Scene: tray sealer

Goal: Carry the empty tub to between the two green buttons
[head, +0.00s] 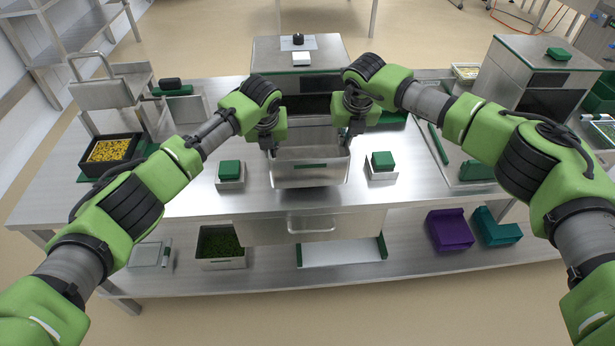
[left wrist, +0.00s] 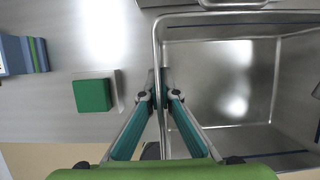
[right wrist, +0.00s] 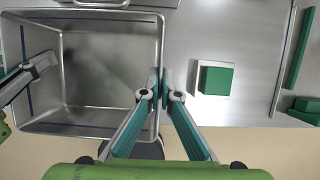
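The empty metal tub (head: 310,180) is at the middle of the steel table's front. The left green button (head: 230,168) and the right green button (head: 382,159) stand on small boxes at either side of it. They also show in the left wrist view (left wrist: 92,95) and the right wrist view (right wrist: 216,80). My left gripper (head: 269,150) is shut on the tub's left rim. My right gripper (head: 346,150) is shut on its right rim. The tub looks level; I cannot tell whether its base touches the table.
A machine with a dark opening (head: 300,75) stands behind the tub. A dark container of yellow pieces (head: 110,150) is at the left. A steel cabinet (head: 530,75) is at the back right. Purple (head: 449,230) and teal (head: 497,227) boxes lie on the lower shelf.

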